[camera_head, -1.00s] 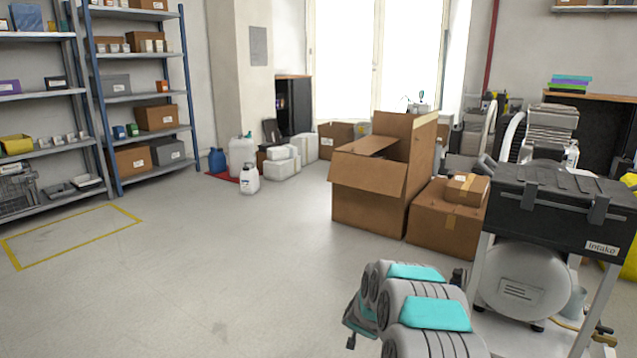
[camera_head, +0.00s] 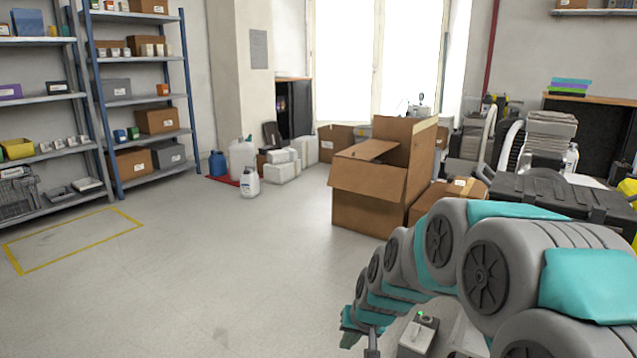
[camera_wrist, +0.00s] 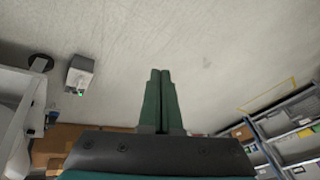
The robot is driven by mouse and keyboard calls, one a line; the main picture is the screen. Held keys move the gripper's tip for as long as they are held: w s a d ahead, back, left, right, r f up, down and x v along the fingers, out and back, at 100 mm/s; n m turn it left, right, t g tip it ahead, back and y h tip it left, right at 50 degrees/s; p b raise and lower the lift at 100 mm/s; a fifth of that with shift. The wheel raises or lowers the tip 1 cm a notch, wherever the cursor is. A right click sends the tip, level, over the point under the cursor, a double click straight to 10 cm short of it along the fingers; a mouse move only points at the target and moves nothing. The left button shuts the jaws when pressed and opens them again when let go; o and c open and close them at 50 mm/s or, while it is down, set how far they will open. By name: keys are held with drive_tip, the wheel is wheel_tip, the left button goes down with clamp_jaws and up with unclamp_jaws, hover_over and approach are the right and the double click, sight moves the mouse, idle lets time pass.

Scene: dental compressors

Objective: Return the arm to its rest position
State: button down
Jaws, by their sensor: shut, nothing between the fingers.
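My gripper (camera_wrist: 160,72) shows in the wrist view as two dark green fingers lying side by side, shut, with nothing between them. Pale floor fills the view behind the fingertips. In the head view my grey and teal arm reaches in from the lower right, bent, with its far end low near the bottom edge. The fingers are hard to make out there.
A black case (camera_head: 560,197) and an open cardboard box (camera_head: 368,212) stand beyond my arm. A small grey device with a green light (camera_head: 417,335) is close to the arm's far end; it also shows in the wrist view (camera_wrist: 80,74). The floor at left is clear.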

drive_tip(key=s+d+r+g+h, duration=0.1)
drive_tip(key=s+d+r+g, duration=0.1)
drive_tip(key=s, duration=0.9)
drive_tip(key=s+d+r+g+p, duration=0.1)
drive_tip(key=s+d+r+g, duration=0.1)
drive_tip(key=s, duration=1)
drive_tip(key=s+d+r+g+h+p, duration=0.1)
drive_tip(key=s+d+r, duration=0.3)
drive_tip(key=s, duration=0.7)
drive_tip(key=shift+s+d+n+g+h, duration=0.15)
drive_tip(key=shift+d+n+g+h, duration=0.15)
drive_tip(key=shift+n+g, duration=0.1)
